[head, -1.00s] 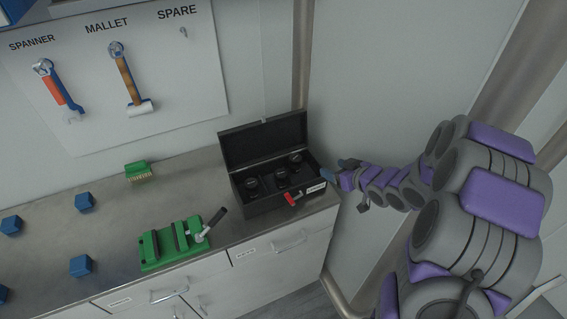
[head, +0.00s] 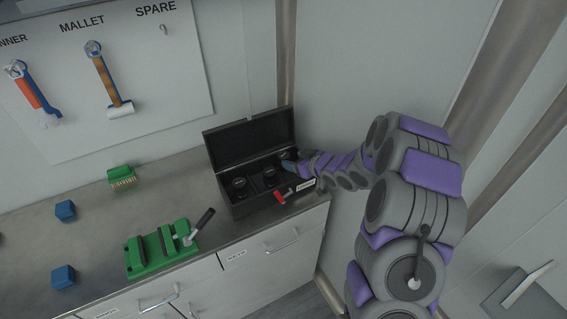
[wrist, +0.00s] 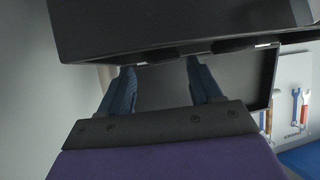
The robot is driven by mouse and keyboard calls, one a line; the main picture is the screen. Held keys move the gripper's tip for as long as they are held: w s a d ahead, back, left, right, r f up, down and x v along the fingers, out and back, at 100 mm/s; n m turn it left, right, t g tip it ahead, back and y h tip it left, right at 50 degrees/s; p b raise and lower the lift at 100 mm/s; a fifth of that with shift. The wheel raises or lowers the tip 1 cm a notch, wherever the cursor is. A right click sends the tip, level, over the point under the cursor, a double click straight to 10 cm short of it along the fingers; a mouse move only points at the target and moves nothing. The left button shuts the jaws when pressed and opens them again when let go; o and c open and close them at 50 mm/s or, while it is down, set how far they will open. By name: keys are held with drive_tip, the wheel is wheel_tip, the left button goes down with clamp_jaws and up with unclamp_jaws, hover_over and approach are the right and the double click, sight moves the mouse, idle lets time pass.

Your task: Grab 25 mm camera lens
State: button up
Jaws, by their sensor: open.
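The black case (head: 243,208) stands open at the right end of the bench, lid raised at the back. Three dark lenses sit in it: a left lens (head: 239,184), a middle lens (head: 269,176) and a right lens (head: 288,155). I cannot read which one is 25 mm. My gripper (head: 289,165) is at the case's right side, close to the right lens and partly covering it. In the wrist view, my gripper (wrist: 160,68) has its two blue fingers apart with nothing seen between them. No lens shows clearly there; dark case surfaces fill the top.
A red-handled latch (head: 280,197) sticks out at the case front. The case lid (head: 250,142) rises behind the lenses.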

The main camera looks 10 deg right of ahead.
sight(287, 158)
drive_tip(key=b+x, duration=0.1)
drive_tip(key=x, duration=0.4)
drive_tip(key=shift+s+a+f, duration=0.1)
drive_tip(key=shift+s+f, duration=0.05)
drive_tip(key=shift+f, duration=0.1)
drive_tip(key=shift+c, duration=0.2)
drive_tip(key=c, duration=0.9)
